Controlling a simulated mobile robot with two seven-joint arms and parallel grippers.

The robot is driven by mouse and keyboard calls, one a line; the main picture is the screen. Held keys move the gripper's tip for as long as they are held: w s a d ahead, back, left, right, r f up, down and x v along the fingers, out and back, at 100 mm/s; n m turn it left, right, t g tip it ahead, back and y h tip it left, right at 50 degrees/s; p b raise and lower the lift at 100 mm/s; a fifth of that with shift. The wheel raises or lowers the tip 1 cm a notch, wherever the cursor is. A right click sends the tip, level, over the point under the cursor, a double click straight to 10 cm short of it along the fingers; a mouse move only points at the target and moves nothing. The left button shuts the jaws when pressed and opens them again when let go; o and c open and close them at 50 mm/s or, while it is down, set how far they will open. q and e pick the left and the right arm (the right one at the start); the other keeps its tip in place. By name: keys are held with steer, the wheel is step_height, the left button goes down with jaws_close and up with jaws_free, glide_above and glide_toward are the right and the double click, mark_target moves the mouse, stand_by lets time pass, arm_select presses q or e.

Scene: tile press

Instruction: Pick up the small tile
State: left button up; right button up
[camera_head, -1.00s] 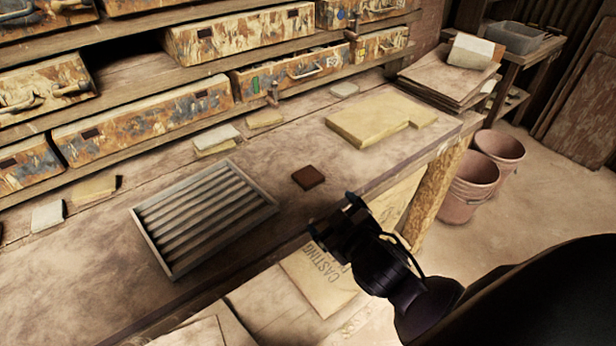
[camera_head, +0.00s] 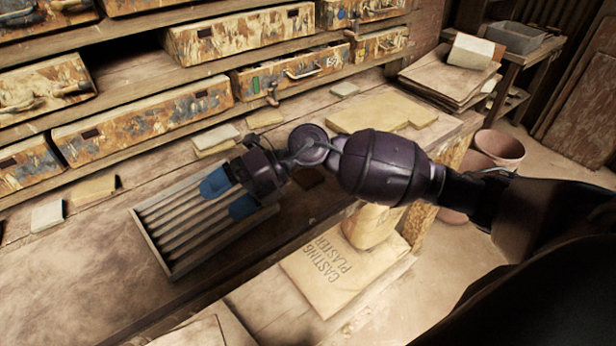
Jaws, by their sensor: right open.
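The small dark red-brown tile (camera_head: 312,179) lies on the workbench, right of the ribbed rack. My right arm now covers most of it, and only a dark bit shows below the wrist. My right gripper (camera_head: 229,195) is open, with its two blue fingertips apart and pointing left. In the picture it overlaps the upper right part of the rack, left of the tile. I see nothing between the fingers. How high it is above the bench I cannot tell. My left gripper is not in view.
The grey ribbed rack (camera_head: 168,245) lies on the workbench (camera_head: 85,272). Pale slabs (camera_head: 365,112) lie farther back right, partly behind my arm. Paint-stained drawers (camera_head: 145,120) line the back. A casting plaster bag (camera_head: 325,275) is at the front, and pink buckets (camera_head: 500,148) stand at right.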

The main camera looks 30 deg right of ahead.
steer(key=w+d+h, duration=0.1)
steer(key=d+h, duration=0.1)
steer(key=d, duration=0.1)
steer(key=w+d+f+n+h, duration=0.1)
steer(key=d+h, duration=0.2)
steer(key=w+d+f+g+h, duration=0.1)
steer(key=w+d+h, duration=0.1)
steer(key=d, duration=0.1)
steer(key=shift+w+n+h, duration=0.1)
steer(key=shift+n+h, duration=0.2)
steer(key=w+d+r+m+h, duration=0.1)
steer(key=w+d+r+h, duration=0.15)
steer(key=d, duration=0.25)
steer(key=w+d+r+h, duration=0.1)
steer(key=d+h, duration=0.3)
steer(key=d, duration=0.1)
glide_above(309, 176)
steer(key=f, duration=0.6)
steer(key=shift+a, duration=0.35)
steer(key=shift+d+f+b, duration=0.2)
steer(key=shift+f+b, duration=0.05)
steer(key=shift+f, duration=1.05)
steer(key=shift+d+f+b, duration=0.15)
steer(key=shift+f+b, duration=0.1)
steer(key=shift+f, duration=1.05)
steer(key=c, duration=1)
steer(key=shift+c, duration=0.2)
steer(key=shift+r, duration=0.2)
